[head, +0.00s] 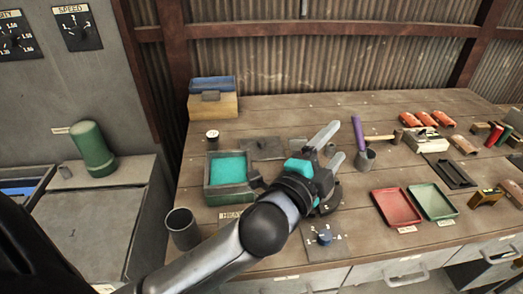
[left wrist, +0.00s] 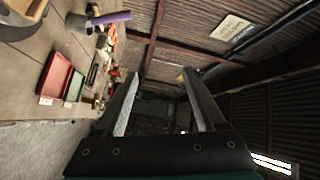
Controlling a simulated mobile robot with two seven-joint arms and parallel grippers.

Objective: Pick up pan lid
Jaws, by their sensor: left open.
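My left gripper (head: 333,146) reaches in over the middle of the workbench, with its two fingers spread and nothing between them. In the left wrist view the open fingers (left wrist: 160,73) point past the bench toward the corrugated wall. A dark round metal thing (head: 331,201) lies on the bench just below the gripper and is partly hidden by it. A round rim (left wrist: 20,10) also shows at the top left of the left wrist view, cut off by the frame. I cannot tell for sure whether this is the pan lid. My right gripper is not in view.
A green-lined box (head: 230,181) and a metal cup (head: 182,229) stand left of my arm. Red (head: 396,208) and green (head: 433,202) trays lie to the right. The bench (head: 290,104) is clear at the back.

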